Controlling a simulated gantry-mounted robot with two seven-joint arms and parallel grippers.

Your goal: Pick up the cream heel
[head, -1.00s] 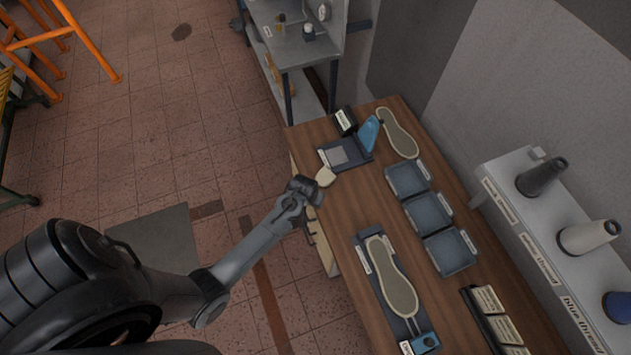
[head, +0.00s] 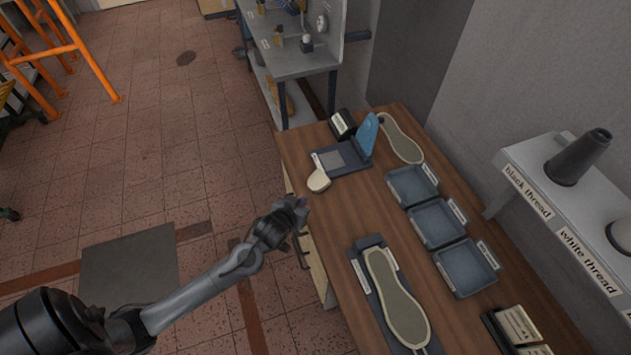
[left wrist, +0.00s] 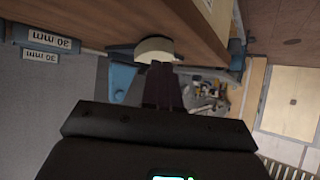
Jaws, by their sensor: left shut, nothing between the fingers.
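The cream heel (head: 319,181) lies on the wooden table (head: 345,215) near its left edge, just in front of the dark fixture with the blue upright part. In the left wrist view the cream heel (left wrist: 155,46) shows just beyond my fingertips. My left gripper (head: 301,203) is at the table's left edge, short of the heel and apart from it in the head view. Its dark fingers (left wrist: 163,72) are shut together with nothing between them. My right gripper is in neither view.
The dark fixture (head: 335,160) with its blue upright (head: 368,135) stands behind the heel. A sole (head: 402,140) lies at the back and another (head: 395,298) on a holder in front. Blue-grey trays (head: 436,222) line the right. Bare wood lies between.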

